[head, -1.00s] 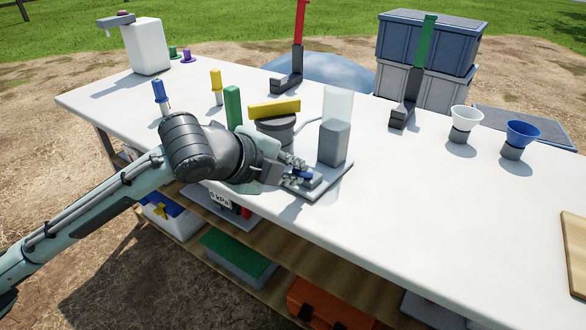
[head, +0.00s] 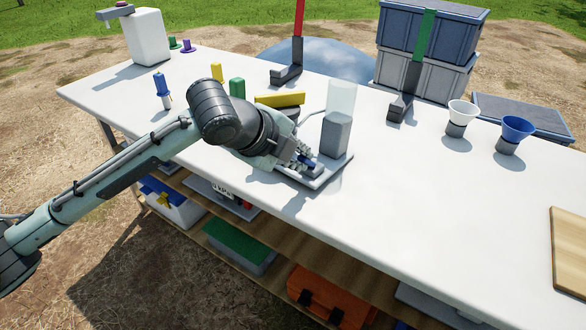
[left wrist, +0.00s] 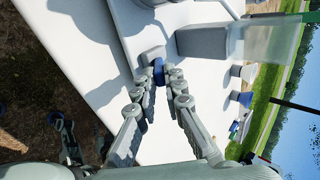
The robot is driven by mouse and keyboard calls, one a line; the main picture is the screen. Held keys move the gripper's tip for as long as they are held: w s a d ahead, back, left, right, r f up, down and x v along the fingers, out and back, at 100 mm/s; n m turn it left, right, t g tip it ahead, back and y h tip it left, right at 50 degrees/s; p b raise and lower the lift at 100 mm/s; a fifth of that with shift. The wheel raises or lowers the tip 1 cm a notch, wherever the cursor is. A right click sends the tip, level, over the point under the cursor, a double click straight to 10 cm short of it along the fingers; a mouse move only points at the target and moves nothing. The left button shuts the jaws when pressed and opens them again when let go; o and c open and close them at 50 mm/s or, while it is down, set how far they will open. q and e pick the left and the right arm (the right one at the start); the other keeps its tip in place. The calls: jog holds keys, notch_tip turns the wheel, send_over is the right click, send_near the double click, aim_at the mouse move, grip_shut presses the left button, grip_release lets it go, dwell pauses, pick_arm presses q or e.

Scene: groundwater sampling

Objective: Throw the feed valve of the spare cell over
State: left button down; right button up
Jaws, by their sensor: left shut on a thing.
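A cell with a grey block (head: 335,134) and a clear cylinder (head: 342,97) on top stands on a light base plate (head: 339,167) near the table's front edge. Its blue valve handle (head: 311,168) sits low at the front left of the block. My left gripper (head: 303,159) reaches it from the left and is shut on this handle. In the left wrist view the blue handle (left wrist: 158,72) lies between the fingertips (left wrist: 160,80), with the grey block (left wrist: 203,43) beyond. The fingers partly hide the valve.
Red and green posts (head: 425,35) stand at the back. A white funnel (head: 462,110) and a blue funnel (head: 517,128) stand at right.

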pick_arm(q)
jog(key=shift+w+d+r+g+y, duration=0.5)
jog(key=shift+w+d+r, duration=0.25)
jog(key=shift+w, duration=0.1)
jog(key=shift+w+d+g+y, duration=0.25)
jog(key=shift+g+y, duration=0.05)
jog(key=shift+w+d+r+g+y, duration=0.4)
jog(key=shift+w+d+r+g, duration=0.1)
jog(key=shift+w+d, duration=0.2)
jog(key=shift+w+d+g+y, duration=0.3)
jog(key=shift+w, duration=0.15)
jog(key=shift+w+d+r+g+y, duration=0.2)
jog(key=shift+w+d+g+y, duration=0.65)
jog(key=shift+w+d, duration=0.35)
jog(key=shift+a, duration=0.1)
